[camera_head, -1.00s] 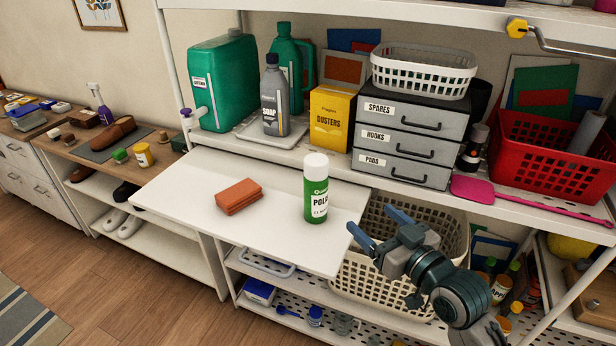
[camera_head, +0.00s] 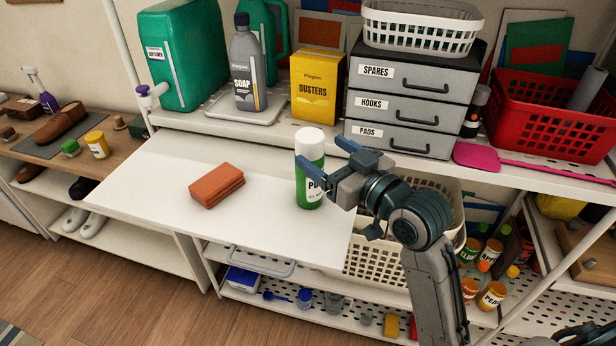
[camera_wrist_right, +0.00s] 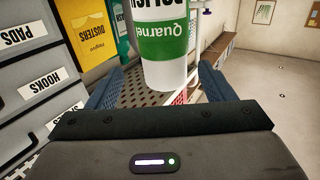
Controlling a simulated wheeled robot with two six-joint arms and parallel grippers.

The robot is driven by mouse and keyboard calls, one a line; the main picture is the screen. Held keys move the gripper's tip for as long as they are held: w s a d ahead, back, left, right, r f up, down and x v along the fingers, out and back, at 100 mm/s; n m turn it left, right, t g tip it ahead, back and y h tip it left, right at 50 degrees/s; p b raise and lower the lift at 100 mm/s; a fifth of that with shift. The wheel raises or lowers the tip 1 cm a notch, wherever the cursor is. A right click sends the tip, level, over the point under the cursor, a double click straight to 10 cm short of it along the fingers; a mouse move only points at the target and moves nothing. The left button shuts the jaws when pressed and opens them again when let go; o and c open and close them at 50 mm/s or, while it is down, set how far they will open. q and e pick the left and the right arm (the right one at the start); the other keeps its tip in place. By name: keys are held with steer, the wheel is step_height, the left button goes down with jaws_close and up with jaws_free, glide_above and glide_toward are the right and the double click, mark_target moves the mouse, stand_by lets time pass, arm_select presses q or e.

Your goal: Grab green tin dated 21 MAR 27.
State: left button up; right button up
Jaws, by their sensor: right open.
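A green tin with a white cap (camera_head: 309,150) stands upright on the white pull-out shelf (camera_head: 150,195). Its label is partly hidden by my right gripper in the head view, and I cannot read the full date. My right gripper (camera_head: 319,150) is open, with one finger on either side of the tin as seen from the head. In the right wrist view the green tin (camera_wrist_right: 165,42) appears upside down, between and just beyond the two open blue fingers (camera_wrist_right: 158,82). I cannot tell whether either finger touches it. My left gripper is not in view.
Behind are a yellow dusters box (camera_head: 318,88), a grey soap bottle (camera_head: 248,75) and a grey drawer unit (camera_head: 405,105). A cream basket (camera_head: 380,262) sits below right. The shelf's left part is clear.

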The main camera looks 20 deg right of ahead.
mark_target(303, 137)
steer(key=shift+w+a+r, duration=0.15)
steer(key=shift+w+a, duration=0.1)
steer(key=shift+w, duration=0.15)
steer(key=shift+a+r, duration=0.1)
steer(key=shift+r, duration=0.05)
steer(key=shift+w+a+r+p, duration=0.1)
steer(key=shift+w+r+p, duration=0.1)
steer(key=shift+p, duration=0.2)
steer(key=p+x, duration=0.2)
steer(key=x, duration=0.3)
steer(key=shift+s+a+f, duration=0.1)
steer(key=shift+c, duration=0.5)
steer(key=c, duration=1.4)
steer(key=shift+c, duration=0.4)
steer(key=shift+p, duration=0.35)
